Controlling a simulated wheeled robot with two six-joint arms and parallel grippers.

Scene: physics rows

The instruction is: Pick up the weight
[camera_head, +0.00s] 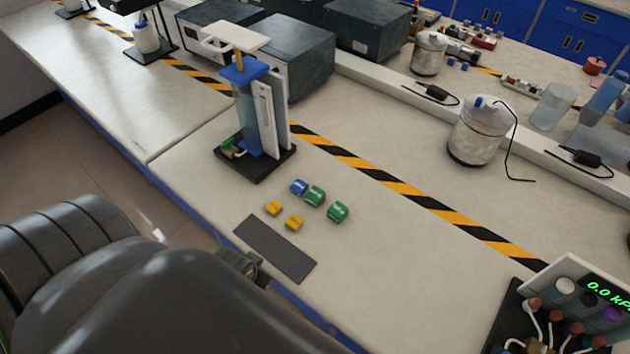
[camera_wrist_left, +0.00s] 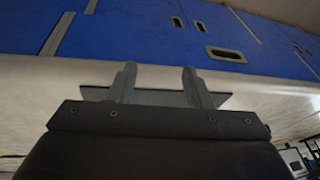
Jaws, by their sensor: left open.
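Small weights lie on the bench in the head view. One is blue (camera_head: 298,187), two are green (camera_head: 315,196) (camera_head: 338,211), and two are yellow (camera_head: 273,208) (camera_head: 294,223). My left arm comes in from the lower left. My left gripper (camera_head: 243,266) is at the bench's front edge beside a dark mat, apart from the weights and partly hidden by my arm. In the left wrist view the two fingers of the left gripper (camera_wrist_left: 158,84) stand apart with no weight between them. My right gripper is not seen.
The dark flat mat (camera_head: 275,248) lies between the weights and the front edge. A syringe apparatus (camera_head: 258,115) stands behind the weights on a black base. A pressure readout box (camera_head: 575,300) with tubes is at lower right. The bench right of the weights is clear.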

